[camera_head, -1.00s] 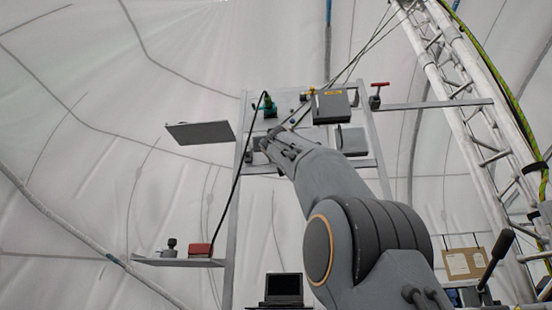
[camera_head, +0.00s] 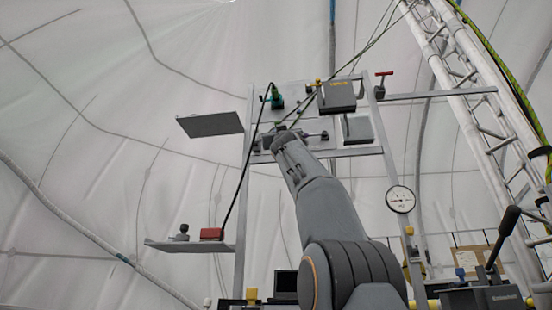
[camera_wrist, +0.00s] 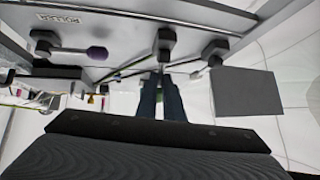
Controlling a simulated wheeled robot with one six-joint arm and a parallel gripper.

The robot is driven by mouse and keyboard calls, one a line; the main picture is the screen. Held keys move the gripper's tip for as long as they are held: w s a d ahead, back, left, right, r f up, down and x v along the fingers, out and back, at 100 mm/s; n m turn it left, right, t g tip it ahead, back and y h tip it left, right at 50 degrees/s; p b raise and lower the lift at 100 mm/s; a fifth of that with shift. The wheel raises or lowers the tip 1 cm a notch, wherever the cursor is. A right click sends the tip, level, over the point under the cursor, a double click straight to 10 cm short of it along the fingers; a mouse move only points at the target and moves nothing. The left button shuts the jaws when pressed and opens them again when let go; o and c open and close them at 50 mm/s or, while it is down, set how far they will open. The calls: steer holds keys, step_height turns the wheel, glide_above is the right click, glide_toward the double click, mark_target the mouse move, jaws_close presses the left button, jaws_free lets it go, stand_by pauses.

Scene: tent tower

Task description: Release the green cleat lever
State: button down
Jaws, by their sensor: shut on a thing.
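A green cleat part (camera_head: 277,98) is on the upper left of the panel in the head view, with a dark cable running down from it. My gripper (camera_head: 281,131) is at the panel just below it. In the wrist view my gripper's two dark fingers (camera_wrist: 160,98) point at the panel and are close together. A little green shows near their tips; it appears to be the green cleat lever, mostly hidden by the fingers. The exact contact cannot be made out.
The metal panel frame (camera_head: 246,170) carries a dark box (camera_head: 337,96) and a red-handled valve (camera_head: 381,84). A grey plate (camera_head: 210,124) juts out left. A shelf holds a red block (camera_head: 212,233). A round gauge (camera_head: 400,199) stands right. A purple knob (camera_wrist: 97,53) shows in the wrist view.

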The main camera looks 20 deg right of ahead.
steer(key=shift+s+a+r, duration=0.2)
steer(key=shift+s+r, duration=0.1)
steer(key=shift+s, duration=0.05)
steer(key=c, duration=1.8)
jaws_free()
steer(key=shift+s+a, duration=0.1)
steer(key=shift+w+d+f, duration=0.15)
steer(key=shift+w+d, duration=0.05)
steer(key=shift+f, duration=0.1)
steer(key=shift+b+v, duration=3.8)
steer(key=shift+b, duration=0.8)
